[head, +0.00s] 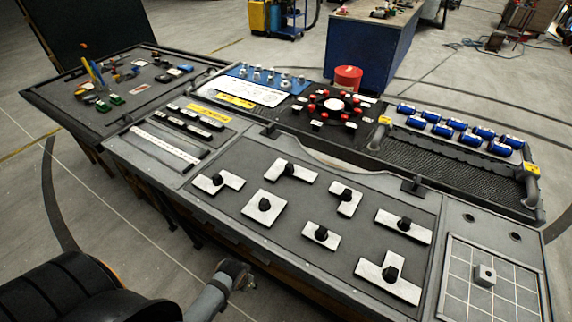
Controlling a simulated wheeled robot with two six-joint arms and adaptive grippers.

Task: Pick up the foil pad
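I cannot tell for sure which thing is the foil pad. Several flat, pale silvery pieces with black knobs lie apart on the dark front panel of the bench. They include a square piece (257,211), an L-shaped piece (221,184), a T-shaped piece (378,284), a long bar (415,231) and a short bar (331,241). No gripper touches any of them. Neither gripper's fingers show. A grey arm link, which seems to be mine, and a large black part are at the bottom left, in front of the bench.
A gridded plate (462,293) with a small metal block (485,275) is at the right. Blue cylinders (442,131) fill a rack behind. A red can (348,78) stands at the back edge. The left table (60,92) holds small loose parts. Upright handles flank the mesh tray (455,172).

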